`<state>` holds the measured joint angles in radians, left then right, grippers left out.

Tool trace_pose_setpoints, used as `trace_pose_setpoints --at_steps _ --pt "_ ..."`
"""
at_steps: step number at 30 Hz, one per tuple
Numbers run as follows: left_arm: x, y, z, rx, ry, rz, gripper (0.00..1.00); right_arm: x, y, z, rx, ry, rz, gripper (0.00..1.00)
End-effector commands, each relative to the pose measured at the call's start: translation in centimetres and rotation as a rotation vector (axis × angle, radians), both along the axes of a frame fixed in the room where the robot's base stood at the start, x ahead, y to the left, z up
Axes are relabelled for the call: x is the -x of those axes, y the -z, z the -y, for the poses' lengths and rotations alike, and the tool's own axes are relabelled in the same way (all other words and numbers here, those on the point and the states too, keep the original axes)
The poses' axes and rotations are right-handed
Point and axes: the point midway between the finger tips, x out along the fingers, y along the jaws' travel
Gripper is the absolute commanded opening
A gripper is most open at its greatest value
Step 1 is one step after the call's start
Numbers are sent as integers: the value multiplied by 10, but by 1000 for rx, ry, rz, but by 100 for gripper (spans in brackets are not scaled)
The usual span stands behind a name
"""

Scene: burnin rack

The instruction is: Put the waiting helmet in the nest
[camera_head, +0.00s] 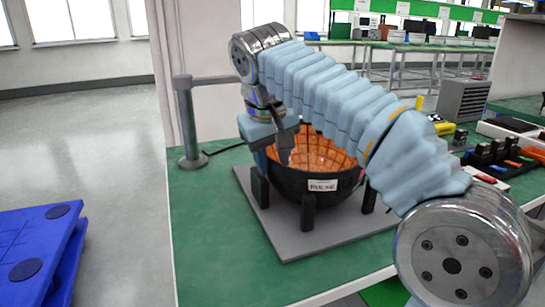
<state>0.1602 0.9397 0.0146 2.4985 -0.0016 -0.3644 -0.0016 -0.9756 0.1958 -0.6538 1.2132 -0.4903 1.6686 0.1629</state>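The helmet (338,190) is a dark, upturned shell with an orange, grid-patterned inside and a white label on its front. It sits open side up among the dark posts of the nest, on a grey base plate (268,218). My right gripper (284,150) reaches over the helmet from above, its dark fingers at the left part of the opening. The fingers overlap the orange inside in the picture; whether they touch the shell or are shut on its rim cannot be told. My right arm hides the helmet's back right side. My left gripper is not in view.
The green table (215,235) is clear to the left of the plate. A blue platform (38,250) is at the lower left. A yellow tool (441,126) and dark blocks (490,153) lie at the right.

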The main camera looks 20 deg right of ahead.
Motion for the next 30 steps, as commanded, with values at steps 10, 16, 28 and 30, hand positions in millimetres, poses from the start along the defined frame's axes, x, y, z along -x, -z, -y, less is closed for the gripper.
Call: trace_pose_setpoints --at_steps 10,16,28,30 --pt "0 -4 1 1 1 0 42 0 -5 0 0 -1 0 45" --pt "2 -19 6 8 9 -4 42 5 -38 -5 0 -2 3 45" --pt "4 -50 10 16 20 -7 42 27 -117 -21 0 1 1 45" --pt "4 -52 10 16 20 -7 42 29 -122 -23 1 0 -1 45"
